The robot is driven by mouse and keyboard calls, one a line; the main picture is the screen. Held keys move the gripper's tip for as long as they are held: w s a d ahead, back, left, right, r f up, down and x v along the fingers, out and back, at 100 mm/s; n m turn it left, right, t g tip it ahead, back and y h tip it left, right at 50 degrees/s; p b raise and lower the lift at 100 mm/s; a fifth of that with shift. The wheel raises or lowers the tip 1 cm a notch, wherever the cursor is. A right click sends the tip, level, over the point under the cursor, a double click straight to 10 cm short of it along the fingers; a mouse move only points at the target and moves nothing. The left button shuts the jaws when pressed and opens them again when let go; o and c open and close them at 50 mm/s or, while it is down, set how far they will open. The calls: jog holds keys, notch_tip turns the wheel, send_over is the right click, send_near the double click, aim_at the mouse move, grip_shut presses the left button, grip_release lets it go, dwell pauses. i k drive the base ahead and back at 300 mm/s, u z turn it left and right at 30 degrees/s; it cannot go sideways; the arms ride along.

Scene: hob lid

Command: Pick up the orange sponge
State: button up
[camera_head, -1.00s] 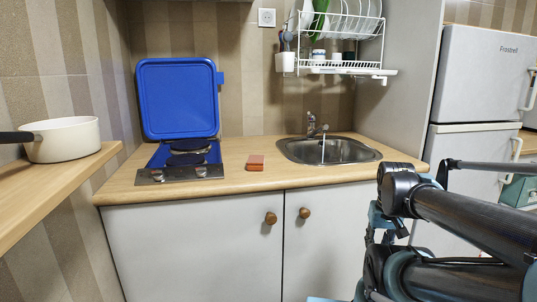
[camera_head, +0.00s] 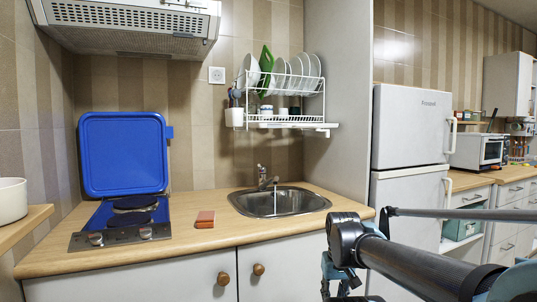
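The orange sponge (camera_head: 205,219) is a small reddish-orange block lying flat on the wooden counter (camera_head: 190,243), between the hob and the sink. Nothing covers it. My arm comes in from the lower right, and its end (camera_head: 340,285) is low in front of the cabinet, to the right of and below the sponge. It is well apart from the sponge. The fingers are cut off by the bottom edge, so whether they are open or shut does not show.
A hob (camera_head: 120,232) with its blue lid (camera_head: 124,155) raised stands left of the sponge. A steel sink (camera_head: 280,203) with a tap is to the right. A dish rack (camera_head: 290,118) hangs above. A white pot (camera_head: 12,200) sits at far left; a fridge (camera_head: 410,130) stands right.

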aim_at(206, 219)
jog(key=u, duration=1.5)
jog(key=k, duration=1)
jog(key=z, duration=0.75)
jog(key=i, duration=0.95)
jog(key=u, duration=0.1)
